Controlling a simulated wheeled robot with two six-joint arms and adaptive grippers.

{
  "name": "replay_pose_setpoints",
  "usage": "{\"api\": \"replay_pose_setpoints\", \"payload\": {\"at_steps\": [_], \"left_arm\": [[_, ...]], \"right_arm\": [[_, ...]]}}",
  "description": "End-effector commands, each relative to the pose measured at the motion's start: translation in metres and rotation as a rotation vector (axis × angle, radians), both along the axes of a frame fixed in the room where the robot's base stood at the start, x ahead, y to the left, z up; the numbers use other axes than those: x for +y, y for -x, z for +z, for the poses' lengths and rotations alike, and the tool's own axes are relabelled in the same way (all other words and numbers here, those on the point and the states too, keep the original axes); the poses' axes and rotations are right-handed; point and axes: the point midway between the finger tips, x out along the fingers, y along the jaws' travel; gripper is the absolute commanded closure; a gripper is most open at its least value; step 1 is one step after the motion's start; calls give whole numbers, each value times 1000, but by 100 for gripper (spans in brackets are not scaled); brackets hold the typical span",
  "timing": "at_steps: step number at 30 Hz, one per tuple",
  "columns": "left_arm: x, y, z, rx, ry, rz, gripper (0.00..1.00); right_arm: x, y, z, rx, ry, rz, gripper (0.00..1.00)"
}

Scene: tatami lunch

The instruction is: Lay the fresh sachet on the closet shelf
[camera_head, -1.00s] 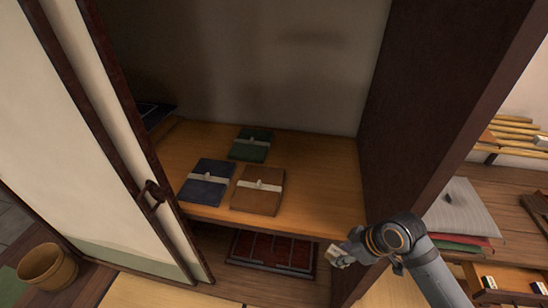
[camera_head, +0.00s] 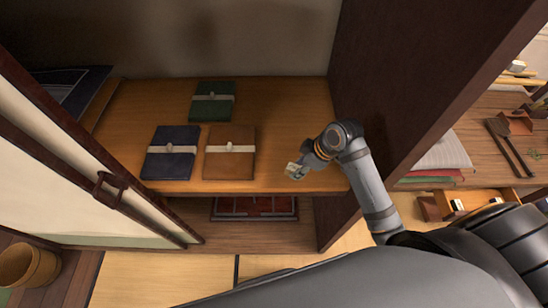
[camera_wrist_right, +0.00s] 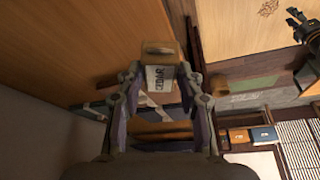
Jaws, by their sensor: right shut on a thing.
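My right gripper (camera_head: 297,168) is shut on the fresh sachet (camera_head: 292,172), a small pale packet with a tan top. In the right wrist view the sachet (camera_wrist_right: 160,76) reads CEDAR and sits between the fingertips. The closet shelf (camera_head: 285,110) is a wooden board. The gripper is over its front right part; I cannot tell whether the sachet touches the wood. A dark mechanical part at the right wrist view's upper right edge looks like my left gripper (camera_wrist_right: 300,25); its jaws are unclear.
Navy (camera_head: 172,152), brown (camera_head: 230,152) and green (camera_head: 212,101) banded folders lie on the shelf's left and middle. A dark side wall (camera_head: 395,80) bounds it at right, a sliding door (camera_head: 60,165) at left. A red-brown lattice tray (camera_head: 255,207) sits below.

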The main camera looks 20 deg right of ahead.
Motion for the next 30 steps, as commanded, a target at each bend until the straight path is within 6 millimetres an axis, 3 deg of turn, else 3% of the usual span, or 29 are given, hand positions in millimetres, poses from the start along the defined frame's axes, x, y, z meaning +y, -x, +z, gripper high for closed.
{"api": "replay_pose_setpoints", "payload": {"at_steps": [4,8,12,19,24,30], "left_arm": [[0,-16,14,-24,1,-1,60],[0,-31,17,-47,0,-1,60],[0,-29,18,-45,0,-1,60],[0,-17,18,-26,0,-1,60],[0,-16,28,-23,0,-1,60],[1,-16,28,-24,-1,-2,60]], "right_arm": [[22,-40,-14,1,-8,-1,80],[29,-59,-47,5,-1,0,80],[35,-73,-65,1,1,0,80],[38,-80,-75,1,1,0,80],[38,-81,-100,3,3,-1,80],[38,-81,-108,-1,2,-1,80]]}}
